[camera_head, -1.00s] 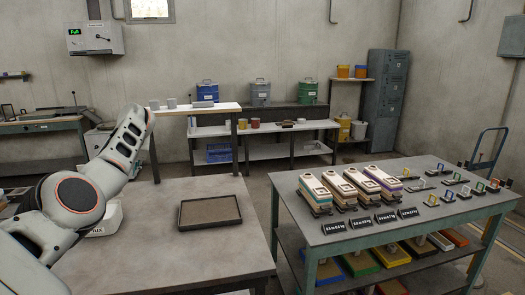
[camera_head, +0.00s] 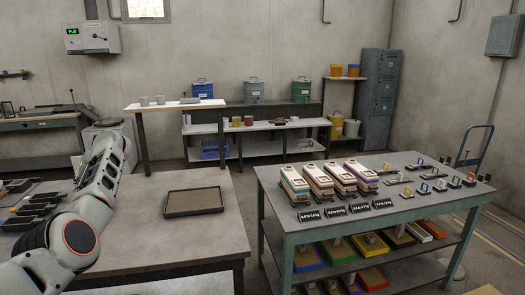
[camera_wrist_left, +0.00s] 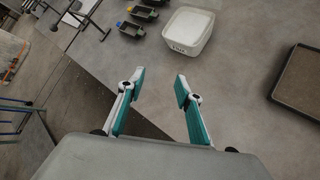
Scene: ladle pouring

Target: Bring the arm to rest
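My left arm (camera_head: 85,215) comes in from the left in the head view, with its forearm raised over the left part of the grey table. My left gripper (camera_wrist_left: 160,84) shows in the left wrist view. Its two teal-padded fingers are apart with nothing between them, over the table edge and floor. In the head view the left gripper itself cannot be made out. My right arm and right gripper are in no view.
A dark-rimmed tray (camera_head: 194,201) lies on the grey table (camera_head: 215,235); it also shows in the wrist view (camera_wrist_left: 285,92). A white tub (camera_wrist_left: 188,31) stands near the gripper. Several dark scoops (camera_wrist_left: 131,29) lie beside it. A green-framed bench (camera_head: 375,219) with devices stands right.

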